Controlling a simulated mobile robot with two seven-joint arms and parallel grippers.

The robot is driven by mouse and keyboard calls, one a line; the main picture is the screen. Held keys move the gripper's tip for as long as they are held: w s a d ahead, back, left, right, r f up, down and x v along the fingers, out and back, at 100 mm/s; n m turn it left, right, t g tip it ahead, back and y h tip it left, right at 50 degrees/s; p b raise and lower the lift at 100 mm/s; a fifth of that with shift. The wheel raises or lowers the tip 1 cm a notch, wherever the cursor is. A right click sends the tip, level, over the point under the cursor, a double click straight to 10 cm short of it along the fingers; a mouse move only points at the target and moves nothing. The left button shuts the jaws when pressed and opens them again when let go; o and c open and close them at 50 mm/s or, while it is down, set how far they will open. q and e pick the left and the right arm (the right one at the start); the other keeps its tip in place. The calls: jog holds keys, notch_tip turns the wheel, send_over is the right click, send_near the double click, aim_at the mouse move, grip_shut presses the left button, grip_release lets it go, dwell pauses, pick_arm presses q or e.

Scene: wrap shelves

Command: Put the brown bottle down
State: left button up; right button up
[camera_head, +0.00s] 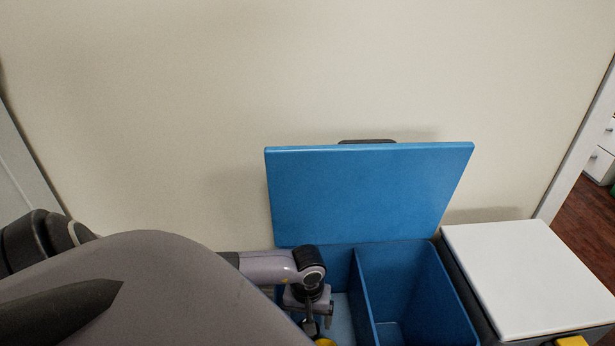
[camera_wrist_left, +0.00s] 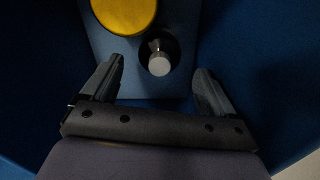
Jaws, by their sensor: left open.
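The brown bottle (camera_wrist_left: 158,50) looks very dark from above and has a pale grey cap. In the left wrist view it stands on the floor of a blue compartment. My left gripper (camera_wrist_left: 160,76) is open, with one finger on each side of the bottle's cap and a gap to both. In the head view my left gripper (camera_head: 312,312) reaches down into the left compartment of the blue bin (camera_head: 357,300). My own arm hides much of that compartment there, and I cannot make out the bottle clearly. My right gripper is not in view.
A yellow round object (camera_wrist_left: 124,12) stands close beside the bottle in the same compartment. The bin's blue lid (camera_head: 365,190) is raised against the wall. The right compartment (camera_head: 395,290) looks empty in its visible part. A white-lidded bin (camera_head: 530,275) stands at right.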

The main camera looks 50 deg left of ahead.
pick_arm(q)
notch_tip(320, 180, up, 5)
jog(key=shift+r+p, duration=0.15)
jog(key=shift+p, duration=0.5)
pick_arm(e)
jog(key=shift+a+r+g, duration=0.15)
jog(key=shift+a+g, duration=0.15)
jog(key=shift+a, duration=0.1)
